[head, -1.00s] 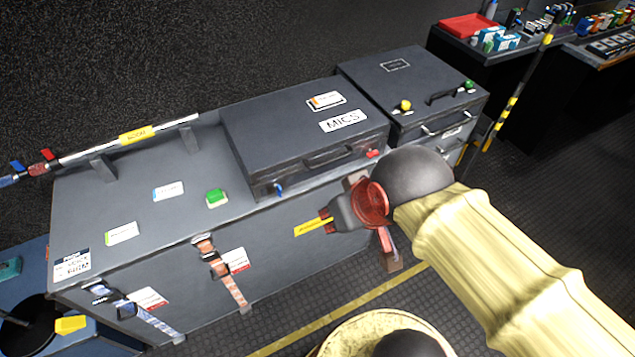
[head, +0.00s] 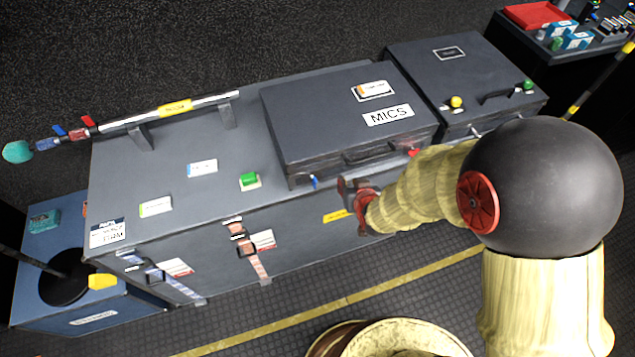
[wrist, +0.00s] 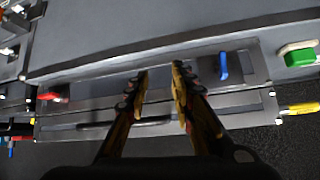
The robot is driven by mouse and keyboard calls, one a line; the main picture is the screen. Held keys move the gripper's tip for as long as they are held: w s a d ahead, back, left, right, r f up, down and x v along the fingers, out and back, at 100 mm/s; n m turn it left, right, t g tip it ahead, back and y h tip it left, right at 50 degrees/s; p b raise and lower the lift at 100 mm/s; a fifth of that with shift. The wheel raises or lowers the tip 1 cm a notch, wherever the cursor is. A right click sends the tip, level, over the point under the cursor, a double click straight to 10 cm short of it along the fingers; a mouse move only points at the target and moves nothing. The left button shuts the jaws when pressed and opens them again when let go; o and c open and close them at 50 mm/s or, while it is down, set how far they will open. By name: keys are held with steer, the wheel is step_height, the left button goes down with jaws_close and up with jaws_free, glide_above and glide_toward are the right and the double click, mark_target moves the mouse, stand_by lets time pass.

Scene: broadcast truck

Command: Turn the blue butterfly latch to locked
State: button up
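The blue butterfly latch (head: 313,182) is on the front of the dark grey MICS case (head: 340,130), near its left end. In the wrist view the blue latch (wrist: 223,66) stands right of my fingers, its long side across the lid seam. A red latch (head: 413,153) is at the case's other end; it also shows at left in the wrist view (wrist: 53,97). My gripper (wrist: 161,72) is open and empty, with a clear gap between its fingers. In the head view my gripper (head: 346,188) is just right of the blue latch, in front of the case, apart from it.
The MICS case rests on a long grey trunk (head: 120,185) with a green button (head: 249,180) and straps. A second case (head: 465,75) with yellow and green knobs adjoins at right. The case handle (head: 370,155) lies between the latches. Floor in front is clear.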

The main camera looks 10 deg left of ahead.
steer(key=s+a+f+t+y, duration=0.1)
steer(key=s+a+f, duration=0.15)
steer(key=f, duration=0.35)
steer(key=n+t+y+p, duration=0.1)
steer(key=t+y, duration=0.4)
glide_toward(316, 184)
steer(key=x, duration=0.2)
steer(key=b+x, duration=0.1)
steer(key=x, duration=0.6)
steer(key=shift+w+a, duration=0.1)
steer(key=shift+w, duration=0.1)
steer(key=c, duration=0.3)
jaws_close()
